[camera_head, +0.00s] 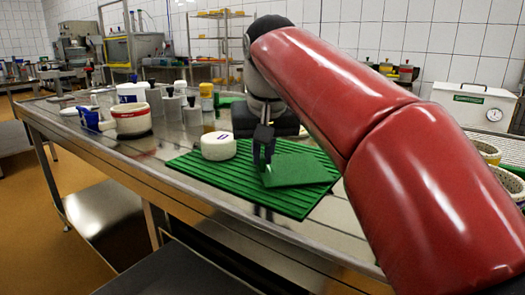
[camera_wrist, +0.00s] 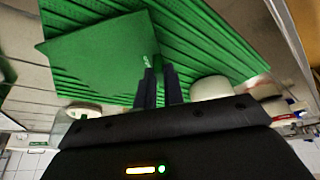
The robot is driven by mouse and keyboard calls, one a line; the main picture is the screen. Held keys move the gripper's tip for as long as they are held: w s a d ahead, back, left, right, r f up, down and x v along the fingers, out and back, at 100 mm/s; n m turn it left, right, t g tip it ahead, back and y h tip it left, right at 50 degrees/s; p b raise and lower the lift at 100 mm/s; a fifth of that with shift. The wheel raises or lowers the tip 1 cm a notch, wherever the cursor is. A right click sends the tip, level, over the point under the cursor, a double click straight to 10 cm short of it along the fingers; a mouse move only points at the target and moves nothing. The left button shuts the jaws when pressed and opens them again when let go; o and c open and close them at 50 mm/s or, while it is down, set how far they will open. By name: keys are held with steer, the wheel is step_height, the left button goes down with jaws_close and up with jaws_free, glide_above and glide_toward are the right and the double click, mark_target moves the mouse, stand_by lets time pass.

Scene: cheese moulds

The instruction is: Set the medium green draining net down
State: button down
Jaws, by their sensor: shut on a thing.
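The medium green draining net (camera_head: 300,170) is a flat green sheet over the right part of a ribbed green mat (camera_head: 220,178). In the wrist view the net (camera_wrist: 95,62) spreads away from the fingertips, over the ribbed mat (camera_wrist: 215,45). My gripper (camera_head: 266,163) points down and is shut on the net's left edge. It also shows in the wrist view (camera_wrist: 158,75), with its fingers at the net's edge. I cannot tell whether the net's whole underside touches the mat.
A white round cheese (camera_head: 218,147) stands on the mat just left of my gripper. A white mould with a red band (camera_head: 131,119), a blue-handled item (camera_head: 90,119) and several dark-topped cylinders stand further left. Patterned tubs (camera_head: 508,182) stand at the right. The mat's front left is clear.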

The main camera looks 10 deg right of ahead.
steer(key=shift+f, duration=0.25)
steer(key=c, duration=1.4)
jaws_free()
steer(key=shift+r, duration=0.1)
steer(key=shift+c, duration=0.2)
